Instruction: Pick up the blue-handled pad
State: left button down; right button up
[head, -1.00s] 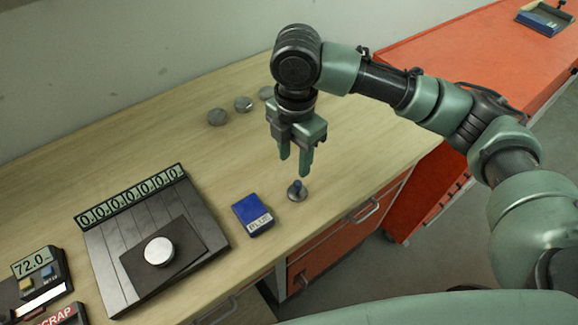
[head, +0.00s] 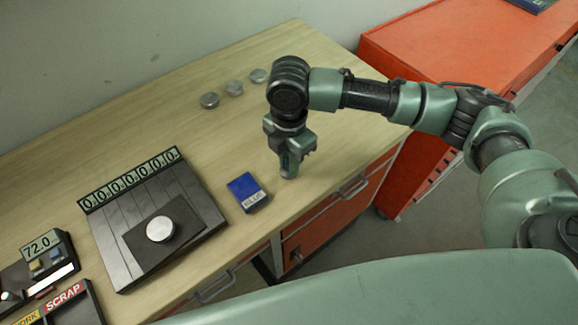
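The blue-handled pad is hidden by my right gripper (head: 289,170), which points down at the spot on the wooden bench where the pad stood. The gripper's fingertips are low, close to the bench top. I see the fingers nearly edge-on, so I cannot tell whether they are open or closed around the handle. A blue labelled box (head: 247,192) lies just left of the gripper, apart from it. My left gripper is not in view.
A dark slatted plate with a number display (head: 130,177) carries a round silver disc (head: 160,228) at the left. A display unit (head: 45,247) and SCRAP tray (head: 66,297) are at lower left.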

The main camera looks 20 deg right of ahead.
grip_shut()
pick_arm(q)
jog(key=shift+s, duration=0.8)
pick_arm(e)
jog(key=shift+r, duration=0.1)
